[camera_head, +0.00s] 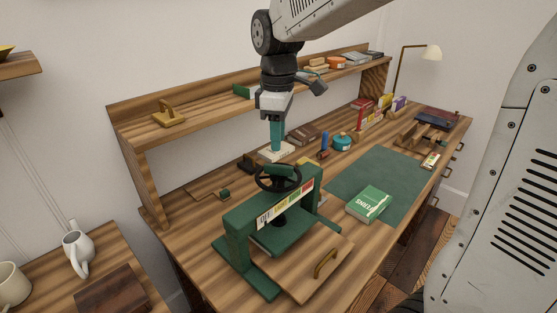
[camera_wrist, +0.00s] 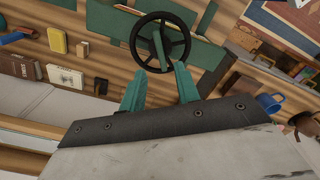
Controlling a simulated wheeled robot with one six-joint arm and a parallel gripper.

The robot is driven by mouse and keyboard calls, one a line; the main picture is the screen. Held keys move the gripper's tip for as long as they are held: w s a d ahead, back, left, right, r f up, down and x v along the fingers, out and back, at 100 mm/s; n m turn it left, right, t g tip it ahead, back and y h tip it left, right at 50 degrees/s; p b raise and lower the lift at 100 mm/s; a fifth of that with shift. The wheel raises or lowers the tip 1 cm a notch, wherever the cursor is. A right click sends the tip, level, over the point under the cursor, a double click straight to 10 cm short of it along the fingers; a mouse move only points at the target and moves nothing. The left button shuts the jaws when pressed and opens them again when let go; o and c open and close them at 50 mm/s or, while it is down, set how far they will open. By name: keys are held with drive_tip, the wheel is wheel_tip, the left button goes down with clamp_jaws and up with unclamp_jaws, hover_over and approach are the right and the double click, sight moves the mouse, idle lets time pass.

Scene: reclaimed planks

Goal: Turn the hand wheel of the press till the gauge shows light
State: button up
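The green press (camera_head: 237,237) stands near the front left of the wooden bench. Its black hand wheel (camera_head: 278,177) lies flat on top, and the wheel also shows in the wrist view (camera_wrist: 137,44). The gauge (camera_head: 285,204) is a strip of coloured bands on the press's front beam; its words and any pointer are too small to read. My gripper (camera_head: 277,150) points down above the wheel in the head view. In the wrist view its two teal fingers (camera_wrist: 160,72) are apart and empty, with the wheel beyond them. They appear clear of the rim.
A green book (camera_head: 369,204) lies on a dark green mat (camera_head: 400,168) right of the press. A board with a brass handle (camera_head: 325,263) is at the press's front. A shelf (camera_head: 215,107) runs along the bench's back. A white pitcher (camera_head: 77,252) stands on the left table.

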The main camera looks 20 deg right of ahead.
sight(278, 165)
wheel_tip(278, 165, down, 7)
idle(0.3)
clamp_jaws()
